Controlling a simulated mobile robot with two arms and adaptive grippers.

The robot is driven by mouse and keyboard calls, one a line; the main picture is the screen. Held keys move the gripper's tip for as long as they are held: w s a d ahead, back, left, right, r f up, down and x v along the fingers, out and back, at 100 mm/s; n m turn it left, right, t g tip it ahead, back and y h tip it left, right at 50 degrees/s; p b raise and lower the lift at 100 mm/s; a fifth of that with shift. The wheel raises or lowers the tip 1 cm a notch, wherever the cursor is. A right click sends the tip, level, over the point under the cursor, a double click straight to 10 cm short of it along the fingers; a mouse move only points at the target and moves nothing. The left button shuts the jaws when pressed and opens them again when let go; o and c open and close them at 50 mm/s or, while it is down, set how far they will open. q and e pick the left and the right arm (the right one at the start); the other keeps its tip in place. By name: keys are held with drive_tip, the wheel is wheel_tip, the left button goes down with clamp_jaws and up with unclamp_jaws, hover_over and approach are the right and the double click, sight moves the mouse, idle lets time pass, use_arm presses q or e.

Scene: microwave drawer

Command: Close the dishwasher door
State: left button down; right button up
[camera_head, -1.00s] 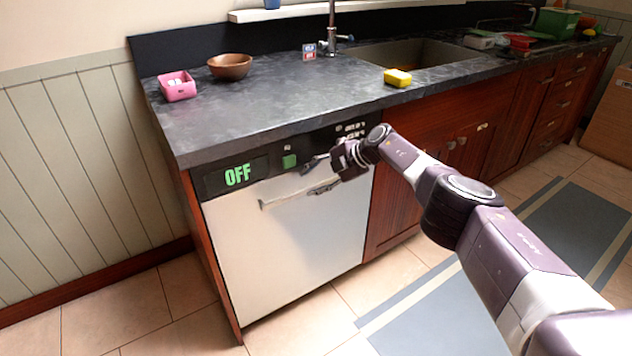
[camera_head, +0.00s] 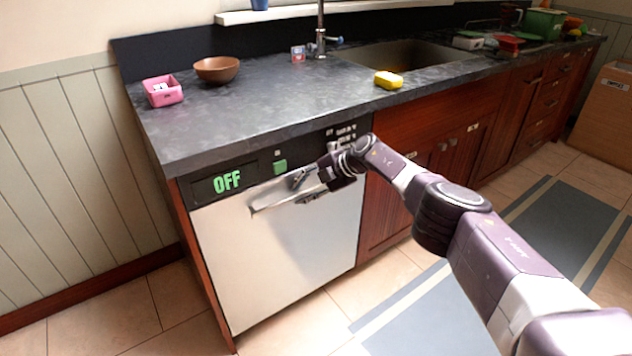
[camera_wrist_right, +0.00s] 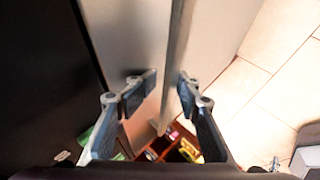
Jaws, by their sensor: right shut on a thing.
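The white dishwasher door (camera_head: 285,265) stands upright under the counter, and looks flush with the cabinet front. Its bar handle (camera_head: 270,205) runs across the upper door. The black control panel above it (camera_head: 245,178) shows "OFF" in green. My right gripper (camera_head: 301,187) is at the handle, shut on it. In the right wrist view, the fingers of my right gripper (camera_wrist_right: 167,84) lie on either side of the thin handle bar (camera_wrist_right: 176,50). The gripper and its arm hide part of the door's upper right. My left gripper is in neither view.
The dark counter (camera_head: 260,115) overhangs the dishwasher and holds a pink box (camera_head: 163,92), a brown bowl (camera_head: 217,70) and a yellow sponge (camera_head: 389,80). Red-brown cabinets (camera_head: 405,185) adjoin on the right. The tiled floor (camera_head: 300,325) in front is clear, with a grey mat (camera_head: 440,310).

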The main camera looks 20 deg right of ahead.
drive_tip(key=r, duration=0.1)
drive_tip(key=d+r, duration=0.1)
drive_tip(key=r, duration=0.1)
drive_tip(key=s+f+v, duration=0.1)
drive_tip(key=v, duration=0.8)
drive_tip(key=shift+s+d, duration=0.2)
drive_tip(key=shift+d, duration=0.05)
